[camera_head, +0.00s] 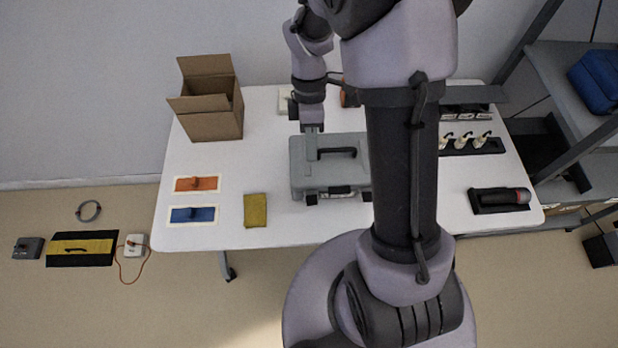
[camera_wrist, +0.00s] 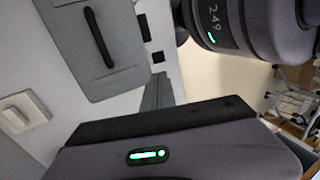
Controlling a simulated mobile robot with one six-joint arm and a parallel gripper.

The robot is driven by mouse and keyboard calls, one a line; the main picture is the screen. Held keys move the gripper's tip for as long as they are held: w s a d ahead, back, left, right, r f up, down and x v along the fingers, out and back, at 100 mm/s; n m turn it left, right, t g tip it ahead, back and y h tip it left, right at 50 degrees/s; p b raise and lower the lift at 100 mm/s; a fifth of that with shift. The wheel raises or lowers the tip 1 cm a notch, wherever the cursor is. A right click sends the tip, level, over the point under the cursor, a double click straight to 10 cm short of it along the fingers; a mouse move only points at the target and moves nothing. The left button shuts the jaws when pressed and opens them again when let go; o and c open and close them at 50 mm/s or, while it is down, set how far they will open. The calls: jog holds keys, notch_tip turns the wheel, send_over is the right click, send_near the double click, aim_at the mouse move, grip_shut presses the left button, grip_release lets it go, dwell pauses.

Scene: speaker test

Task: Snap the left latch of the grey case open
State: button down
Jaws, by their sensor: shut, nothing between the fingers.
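The grey case (camera_head: 300,172) lies closed on the white table, with a black handle (camera_head: 337,151) on its lid. Small dark pieces show along its near side; the left one (camera_head: 311,199) appears to be the left latch, though its state is too small to tell. My gripper (camera_head: 312,155) is shut and empty, pointing down over the left part of the lid; I cannot tell whether it touches. In the wrist view the case (camera_wrist: 115,82) is at upper left, and the grey fingers (camera_wrist: 158,92) show beside its edge. My arm hides the case's right end.
An open cardboard box (camera_head: 213,120) stands at the back left. Orange (camera_head: 196,184) and blue (camera_head: 192,214) pieces and a yellow cloth (camera_head: 255,210) lie left of the case. A black holder (camera_head: 490,206) is at the right. The table between cloth and case is clear.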

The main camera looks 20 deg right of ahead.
aim_at(312, 200)
jog(key=shift+f, duration=0.1)
jog(key=b+x, duration=0.7)
jog(key=x, duration=0.7)
jog(key=shift+w, duration=0.1)
